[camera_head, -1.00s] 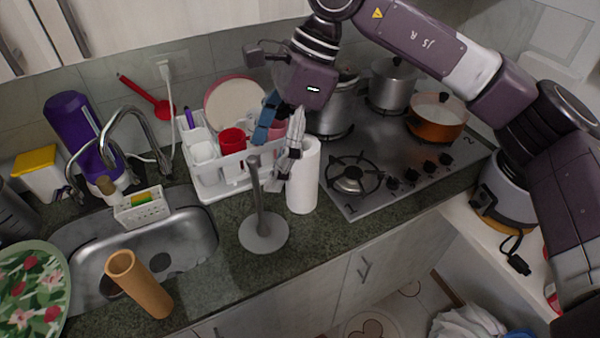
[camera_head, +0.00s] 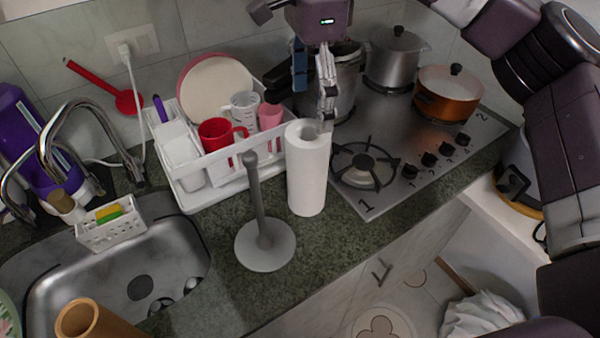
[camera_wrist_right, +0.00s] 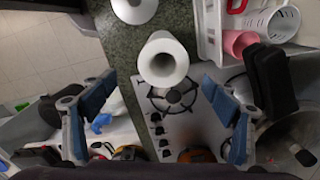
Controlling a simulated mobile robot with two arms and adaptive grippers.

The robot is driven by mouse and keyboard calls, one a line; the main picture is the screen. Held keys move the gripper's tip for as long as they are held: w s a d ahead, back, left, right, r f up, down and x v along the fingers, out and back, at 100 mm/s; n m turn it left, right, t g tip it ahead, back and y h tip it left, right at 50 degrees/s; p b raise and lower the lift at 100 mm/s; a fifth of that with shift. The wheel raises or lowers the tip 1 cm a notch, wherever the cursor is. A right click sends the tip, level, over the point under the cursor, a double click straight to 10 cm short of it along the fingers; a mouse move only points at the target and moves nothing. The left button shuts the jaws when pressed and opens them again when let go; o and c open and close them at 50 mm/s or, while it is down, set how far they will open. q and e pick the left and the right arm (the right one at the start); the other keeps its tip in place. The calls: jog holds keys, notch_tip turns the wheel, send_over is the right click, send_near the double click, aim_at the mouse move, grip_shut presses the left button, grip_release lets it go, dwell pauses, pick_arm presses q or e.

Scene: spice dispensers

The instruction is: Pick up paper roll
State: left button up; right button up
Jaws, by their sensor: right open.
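The white paper roll (camera_head: 308,178) stands upright on the dark green counter, between the grey stand and the stove. Its hollow top shows in the right wrist view (camera_wrist_right: 163,61), ahead and between the two fingers. My right gripper (camera_head: 322,104) is open and empty at the roll's upper back right side. In the head view its fingers overlap the roll's top edge; I cannot tell whether they touch it. In the right wrist view the blue-padded fingers (camera_wrist_right: 158,82) are spread wide. My left gripper is not in view.
A grey upright stand (camera_head: 264,240) is just left of the roll. A white dish rack (camera_head: 185,199) with cups is behind left. The stove (camera_head: 385,195) with pots is right. The sink (camera_head: 120,262) and a brown cylinder (camera_head: 90,322) are left. Counter in front is clear.

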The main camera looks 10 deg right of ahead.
aim_at(310, 136)
jog(key=f, duration=0.3)
jog(key=f+p, duration=0.1)
jog(key=f, duration=0.1)
jog(key=f+p, duration=0.1)
jog(key=f, duration=0.2)
jog(key=shift+w+f, duration=0.35)
jog(key=c, duration=1.7)
jog(key=shift+r, duration=0.1)
